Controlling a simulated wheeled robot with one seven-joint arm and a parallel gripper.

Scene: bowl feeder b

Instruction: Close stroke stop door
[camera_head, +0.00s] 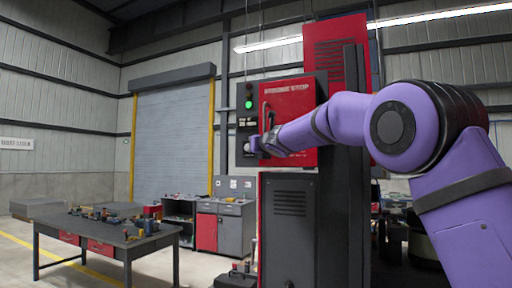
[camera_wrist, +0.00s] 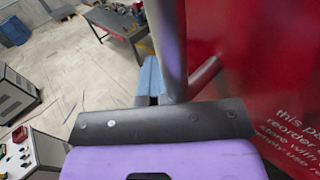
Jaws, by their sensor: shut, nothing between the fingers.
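The red stroke stop door (camera_head: 289,98), with pale lettering along its top, is on the tall machine in the middle of the head view. Its red face (camera_wrist: 270,90) fills the right of the wrist view. A grey bar handle (camera_wrist: 170,40) stands off that face. My gripper (camera_head: 258,147) is at the lower left edge of the door, partly hidden by my wrist. In the wrist view my fingers (camera_wrist: 150,80) are shut and empty, close beside the handle's left side. Whether they touch it is unclear, and I cannot tell how far the door stands open.
A dark panel with a lit green lamp (camera_head: 249,104) adjoins the door's left. A dark cabinet (camera_head: 288,220) stands below. A workbench with loose parts (camera_head: 100,228) stands left, and a red-grey cabinet (camera_head: 225,230) behind. Open floor (camera_wrist: 85,65) lies left of the machine.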

